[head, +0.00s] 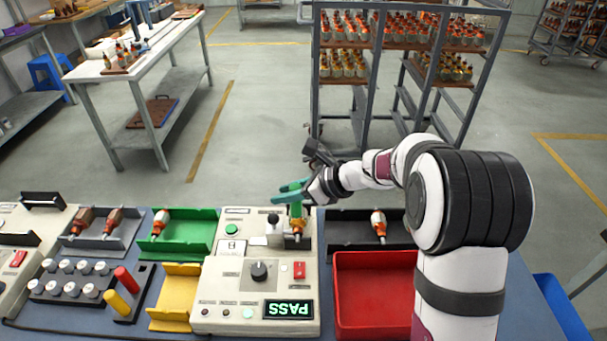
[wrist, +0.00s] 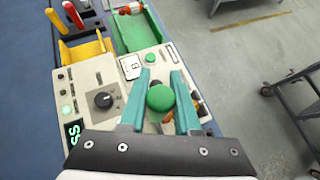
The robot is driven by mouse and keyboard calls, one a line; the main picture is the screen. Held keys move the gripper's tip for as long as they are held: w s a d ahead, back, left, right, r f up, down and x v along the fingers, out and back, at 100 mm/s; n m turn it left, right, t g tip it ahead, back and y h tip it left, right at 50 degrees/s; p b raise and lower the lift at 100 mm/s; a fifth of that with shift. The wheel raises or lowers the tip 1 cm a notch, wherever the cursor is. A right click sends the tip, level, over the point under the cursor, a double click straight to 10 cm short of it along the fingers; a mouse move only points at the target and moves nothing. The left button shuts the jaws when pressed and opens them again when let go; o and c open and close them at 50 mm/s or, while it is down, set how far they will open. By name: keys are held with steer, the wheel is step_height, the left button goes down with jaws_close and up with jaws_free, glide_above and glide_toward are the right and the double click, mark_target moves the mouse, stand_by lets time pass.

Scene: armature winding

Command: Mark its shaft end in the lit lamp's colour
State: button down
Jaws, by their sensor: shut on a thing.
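My gripper (head: 292,190) is over the tester at the centre, its teal fingers shut on a green marker (head: 296,209). In the wrist view my gripper (wrist: 160,90) shows the marker's round green end (wrist: 160,98) between the fingers. An orange and copper armature (head: 298,226) stands in the tester's fixture just below the marker. The frames do not show whether the marker's tip touches the shaft end. The tester (head: 222,272) shows PASS on its display (head: 288,309). Of its three small lamps, the green one (wrist: 66,110) looks lit.
Red (head: 127,281) and yellow (head: 118,304) markers stand in a dark holder on the left. Green (head: 196,231), yellow (head: 180,270) and red (head: 372,263) trays flank the tester. Other armatures lie in the green, grey (head: 70,241) and dark (head: 343,238) trays.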

step_height(320, 180, down, 8)
steer(key=shift+r, duration=0.25)
steer(key=shift+d+f, duration=0.1)
steer(key=shift+f, duration=0.35)
stand_by(2.2)
step_height(320, 180, up, 6)
stand_by(0.5)
steer(key=shift+r, duration=0.1)
